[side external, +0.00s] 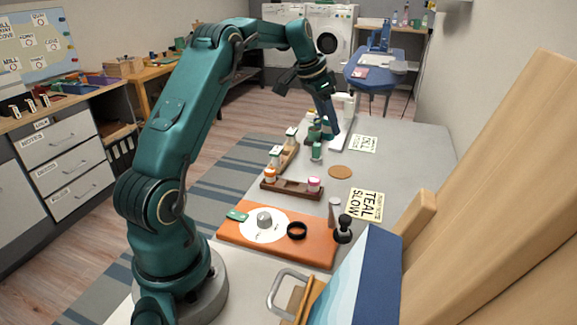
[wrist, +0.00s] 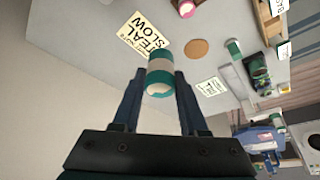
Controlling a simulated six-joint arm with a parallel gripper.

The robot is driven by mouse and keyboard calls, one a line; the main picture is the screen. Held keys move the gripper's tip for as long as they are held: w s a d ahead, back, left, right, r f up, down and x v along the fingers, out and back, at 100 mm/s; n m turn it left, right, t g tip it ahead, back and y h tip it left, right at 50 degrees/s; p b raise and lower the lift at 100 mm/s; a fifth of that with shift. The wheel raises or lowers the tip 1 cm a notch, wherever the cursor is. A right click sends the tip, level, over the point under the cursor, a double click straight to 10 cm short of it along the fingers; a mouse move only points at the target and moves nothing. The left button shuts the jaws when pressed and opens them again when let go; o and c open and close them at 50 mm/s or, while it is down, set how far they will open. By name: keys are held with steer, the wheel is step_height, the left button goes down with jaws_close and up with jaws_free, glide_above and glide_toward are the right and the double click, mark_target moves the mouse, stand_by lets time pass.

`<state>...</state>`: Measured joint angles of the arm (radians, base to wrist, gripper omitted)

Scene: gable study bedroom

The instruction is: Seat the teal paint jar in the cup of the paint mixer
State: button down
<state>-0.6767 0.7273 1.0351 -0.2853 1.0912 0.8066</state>
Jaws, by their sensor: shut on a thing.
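My gripper (wrist: 160,88) is shut on the teal paint jar (wrist: 160,76), which has a pale band around its middle and sits between the blue fingertips. In the side view my gripper (side external: 332,128) hangs over the far part of the grey table, and the jar in it cannot be made out clearly. What appears to be the paint mixer, with a dark green part (side external: 313,130) and a pale base, stands close by my gripper there. It also shows at the right of the wrist view (wrist: 261,76), apart from the held jar. Its cup cannot be made out.
A small green-topped item (side external: 316,152) stands near a round cork coaster (side external: 340,172). Wooden racks (side external: 290,190) with jars line the left edge. A TEAL SLOW card (side external: 366,204) lies nearer. An orange board (side external: 275,245) holds several items.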

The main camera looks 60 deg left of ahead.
steer(key=s+d+r+m, duration=0.1)
steer(key=s+d+r, duration=0.1)
steer(key=d+r, duration=0.5)
steer(key=s+d+f+n, duration=0.1)
steer(key=s+d+f, duration=0.2)
steer(key=s+d, duration=0.95)
steer(key=w+a, duration=1.4)
steer(key=s+a+f+n+y, duration=0.1)
steer(key=s+a+f, duration=0.3)
steer(key=a+f, duration=1)
steer(key=shift+s+a+f+n, duration=0.2)
steer(key=shift+a+f+n, duration=0.15)
steer(key=shift+a+n, duration=0.4)
